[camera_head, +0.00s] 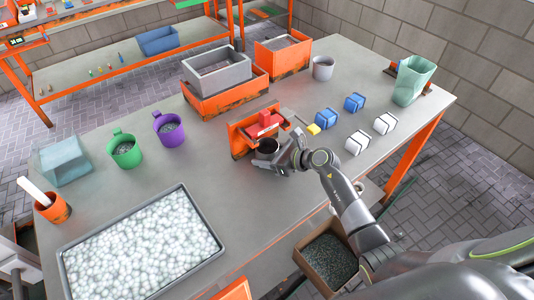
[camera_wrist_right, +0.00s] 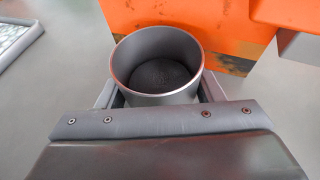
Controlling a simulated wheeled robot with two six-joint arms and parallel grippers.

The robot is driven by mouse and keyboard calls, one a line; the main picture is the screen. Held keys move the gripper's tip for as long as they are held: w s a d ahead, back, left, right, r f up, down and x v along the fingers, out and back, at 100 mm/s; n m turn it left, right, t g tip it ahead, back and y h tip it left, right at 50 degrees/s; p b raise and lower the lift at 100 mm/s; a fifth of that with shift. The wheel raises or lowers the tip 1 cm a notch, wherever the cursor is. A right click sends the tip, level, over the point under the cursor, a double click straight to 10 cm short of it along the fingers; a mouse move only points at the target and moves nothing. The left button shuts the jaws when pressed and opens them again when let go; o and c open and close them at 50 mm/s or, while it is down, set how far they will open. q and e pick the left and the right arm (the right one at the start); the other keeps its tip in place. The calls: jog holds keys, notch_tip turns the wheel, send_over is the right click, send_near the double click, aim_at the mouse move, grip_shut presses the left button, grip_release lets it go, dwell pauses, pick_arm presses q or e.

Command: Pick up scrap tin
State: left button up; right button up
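A round grey metal tin (camera_wrist_right: 156,92), likely the scrap tin, has a dark floor or dark contents. In the right wrist view it is upright, in front of an orange block. In the head view the tin (camera_head: 268,146) is partly hidden by my right gripper (camera_head: 284,151). The gripper's two fingers flank the tin left and right, low on its wall. I cannot tell whether they press on it or leave a small gap. Another grey tin (camera_head: 323,67) stands farther back on the table. My left gripper does not show.
An orange fixture with a red part (camera_head: 264,128) stands right behind the tin. Blue blocks (camera_head: 326,117), white blocks (camera_head: 358,143) and a yellow block (camera_head: 314,129) lie to the right. A tray of pale pellets (camera_head: 140,250) fills the front left. Purple (camera_head: 168,128) and green cups (camera_head: 124,150) stand left.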

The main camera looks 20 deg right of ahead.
jog(key=c, duration=0.5)
jog(key=shift+c, duration=0.2)
jog(key=shift+r, duration=0.1)
